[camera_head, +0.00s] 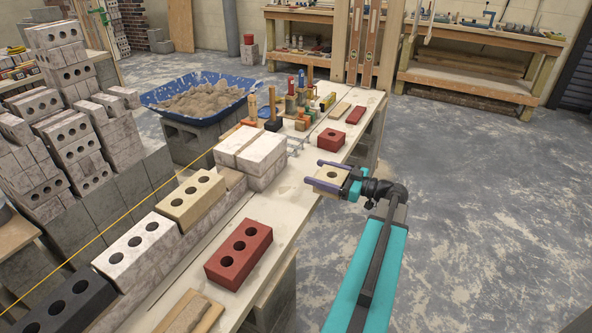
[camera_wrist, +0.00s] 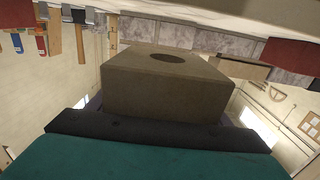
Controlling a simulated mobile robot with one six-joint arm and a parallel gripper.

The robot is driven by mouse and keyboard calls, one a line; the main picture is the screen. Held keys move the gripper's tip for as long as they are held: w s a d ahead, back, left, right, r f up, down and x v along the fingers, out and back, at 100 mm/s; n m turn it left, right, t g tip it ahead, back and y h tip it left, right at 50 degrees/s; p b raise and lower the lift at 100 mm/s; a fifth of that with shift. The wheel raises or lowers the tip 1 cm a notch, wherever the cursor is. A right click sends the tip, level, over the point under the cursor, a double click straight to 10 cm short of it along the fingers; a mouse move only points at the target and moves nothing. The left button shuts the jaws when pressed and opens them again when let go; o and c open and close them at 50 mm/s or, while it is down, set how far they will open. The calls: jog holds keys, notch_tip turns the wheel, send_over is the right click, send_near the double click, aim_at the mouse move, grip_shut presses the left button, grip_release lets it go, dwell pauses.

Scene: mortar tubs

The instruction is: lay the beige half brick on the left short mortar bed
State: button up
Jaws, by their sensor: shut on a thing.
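The beige half brick (camera_head: 325,180), with one hole in its top, is held between the purple fingers of my gripper (camera_head: 318,174). It hangs over or just beyond the bench's right edge, apart from the wall. In the wrist view the half brick (camera_wrist: 165,92) fills the middle, in front of the teal gripper body. The wall on the bench has a lower course. On it sit a black brick (camera_head: 72,300), a white brick (camera_head: 138,249), a beige full brick (camera_head: 190,198) and stacked pale bricks (camera_head: 252,150). A short gap (camera_head: 231,179) lies before the pale stack. I cannot make out the left short mortar bed clearly.
A red brick (camera_head: 238,256) lies on the bench (camera_head: 268,212), and a smaller red brick (camera_head: 332,139) is farther back. Tools (camera_head: 275,112) stand behind. A blue mortar tub (camera_head: 205,98) sits beyond the wall. A yellow line (camera_head: 150,200) runs along the wall. Floor at right is clear.

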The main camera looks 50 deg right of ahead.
jog(key=w, duration=0.4)
jog(key=w+d, duration=0.1)
jog(key=w, duration=0.4)
jog(key=w+d+f, duration=0.1)
jog(key=w, duration=0.4)
jog(key=shift+d, duration=0.1)
jog(key=shift+f, duration=0.2)
jog(key=shift+f, duration=1.65)
jog(key=shift+f, duration=0.1)
jog(key=o, duration=1.8)
jog(key=shift+c, duration=0.2)
jog(key=v, duration=1.2)
jog(key=shift+s, duration=0.1)
